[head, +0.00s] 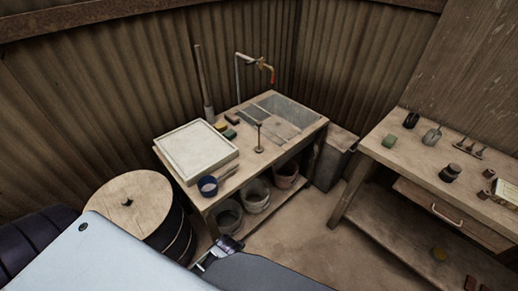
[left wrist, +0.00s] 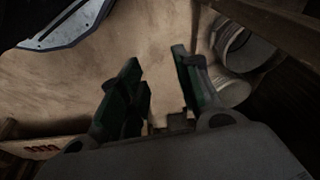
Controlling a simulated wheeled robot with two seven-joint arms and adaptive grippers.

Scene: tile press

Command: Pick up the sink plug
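I cannot pick out the sink plug for sure. A small upright stem on a round foot (head: 259,137) stands at the front edge of the sink bench (head: 247,162), before the sunken grey basin (head: 287,107). My left gripper (left wrist: 158,57) is open and empty in the left wrist view, with dark green pads apart over bare floor. In the head view a gripper (head: 218,250), seemingly the left one, is low in front of the bench, partly hidden by my arm. My right gripper is not in view.
Pots (head: 256,195) stand below. A drum (head: 130,203) is at left. The right workbench (head: 408,155) holds small jars and tools. Floor between benches is clear.

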